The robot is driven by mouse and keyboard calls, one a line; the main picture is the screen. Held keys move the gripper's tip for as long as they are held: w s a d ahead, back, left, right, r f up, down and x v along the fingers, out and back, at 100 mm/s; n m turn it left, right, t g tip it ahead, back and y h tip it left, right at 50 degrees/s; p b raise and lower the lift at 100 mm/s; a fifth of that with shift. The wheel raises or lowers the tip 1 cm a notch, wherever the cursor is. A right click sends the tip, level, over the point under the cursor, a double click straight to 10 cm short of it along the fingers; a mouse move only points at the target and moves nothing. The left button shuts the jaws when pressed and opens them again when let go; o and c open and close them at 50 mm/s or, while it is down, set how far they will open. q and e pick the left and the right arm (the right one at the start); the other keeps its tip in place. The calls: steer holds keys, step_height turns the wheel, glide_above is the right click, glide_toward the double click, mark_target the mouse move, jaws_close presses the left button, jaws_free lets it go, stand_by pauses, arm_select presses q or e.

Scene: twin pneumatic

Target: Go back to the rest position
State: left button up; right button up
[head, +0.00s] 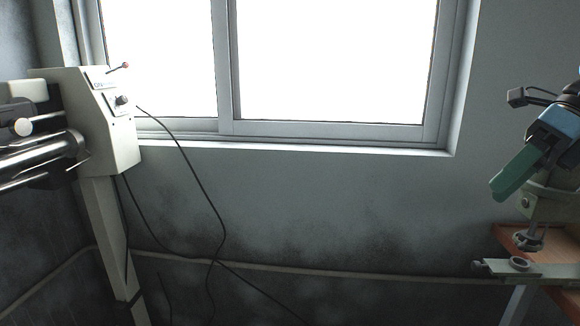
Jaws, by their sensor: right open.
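My right gripper (568,102) shows poorly, as dark parts at the right edge of the head view. It is open, and nothing shows held in it. I cannot clearly tell its fingers from the bench tool around it. My left gripper is not in view. No task object shows apart from the surroundings.
A beige machine (112,145) with a red-knobbed lever and metal rollers stands at the left. A green and blue tool (517,174) stands by an orange-brown bench (508,240) at the right. Black cables (205,190) hang below the window (330,60). The middle is open.

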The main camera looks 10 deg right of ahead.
steer(key=s+d+f+m+t+y+p, duration=0.15)
steer(key=f+m+t, duration=0.45)
steer(key=f+m, duration=0.85)
steer(key=s+d+f+m+t, duration=0.1)
steer(key=d+f+m+t, duration=0.4)
steer(key=f, duration=1.7)
steer(key=s+a+f+m+t+h, duration=0.2)
steer(key=s+a+f+m+h, duration=0.35)
steer(key=f+m, duration=0.4)
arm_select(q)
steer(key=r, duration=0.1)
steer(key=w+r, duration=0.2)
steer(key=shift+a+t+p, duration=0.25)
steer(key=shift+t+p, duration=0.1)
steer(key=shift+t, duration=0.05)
arm_select(e)
steer(key=s+a+f+m+g, duration=0.2)
steer(key=s+a+f+m, duration=0.3)
steer(key=s+a, duration=0.3)
steer(key=s+a+f+m+g+h, duration=0.1)
steer(key=s+a+f+m+g, duration=0.2)
steer(key=a, duration=0.8)
steer(key=s+f+m, duration=0.2)
steer(key=s+f, duration=0.2)
steer(key=s, duration=0.1)
steer(key=shift+a+f+g+h, duration=0.25)
steer(key=shift+g+h, duration=0.05)
